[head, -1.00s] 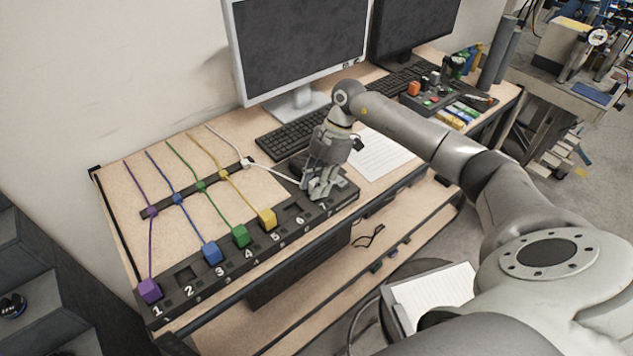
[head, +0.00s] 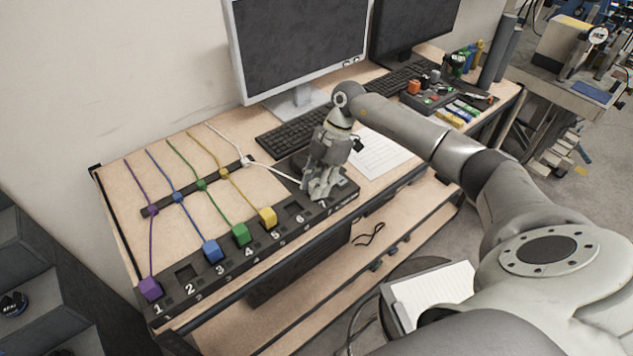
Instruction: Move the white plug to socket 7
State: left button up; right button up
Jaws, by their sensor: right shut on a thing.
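The dark socket strip (head: 222,271) runs along the front of the desk, with numbers 1 to 7. My right gripper (head: 319,192) is over the right end of the strip, at socket 7, pointing down. It is shut on the white plug, which its fingers hide. The white cable (head: 275,171) runs from the rear cable bar to the gripper. I cannot tell whether the plug is seated in the socket. The purple plug (head: 150,288) is in socket 1, blue (head: 211,251) in 3, green (head: 241,234) in 4 and yellow (head: 268,218) in 5. Sockets 2 and 6 are empty. My left gripper is not in view.
A keyboard (head: 291,132) and a monitor (head: 300,45) stand behind the strip. A paper sheet (head: 378,155) lies right of the gripper. A control box (head: 430,100) and several small items are farther right. Several coloured cables cross the left desktop.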

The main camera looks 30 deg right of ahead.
jog(key=o, duration=1.1)
jog(key=o, duration=0.4)
jog(key=shift+r+p, duration=3.2)
jog(key=shift+r, duration=0.35)
